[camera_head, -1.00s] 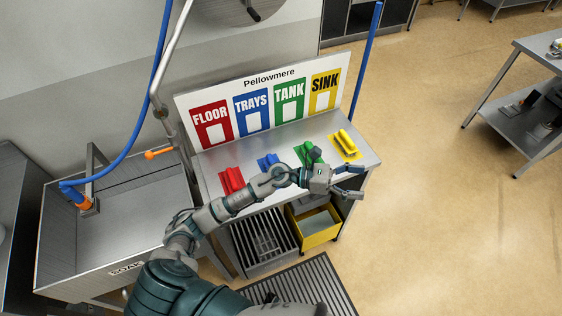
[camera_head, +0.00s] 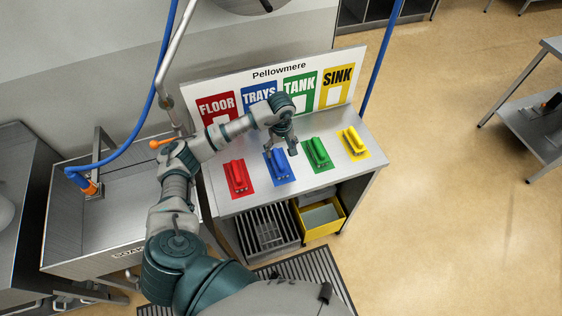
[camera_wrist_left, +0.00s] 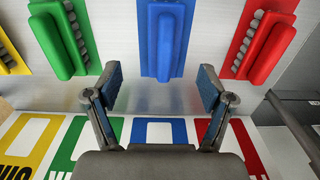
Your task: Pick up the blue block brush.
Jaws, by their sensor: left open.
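The blue block brush (camera_head: 279,163) lies on its blue mat on the metal table (camera_head: 215,186), below the TRAYS sign. My left gripper (camera_head: 282,149) points down near the sign-side end of the blue brush. In the left wrist view its two fingers (camera_wrist_left: 160,88) are spread apart with nothing between them, and the blue brush lies just beyond the tips, roughly centred. My right gripper is not in view.
A red brush (camera_head: 237,176) lies left of the blue one, and a green brush (camera_head: 317,152) and a yellow brush (camera_head: 354,142) lie to its right. The sign board (camera_head: 280,72) stands behind. A sink (camera_head: 110,200) is at left.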

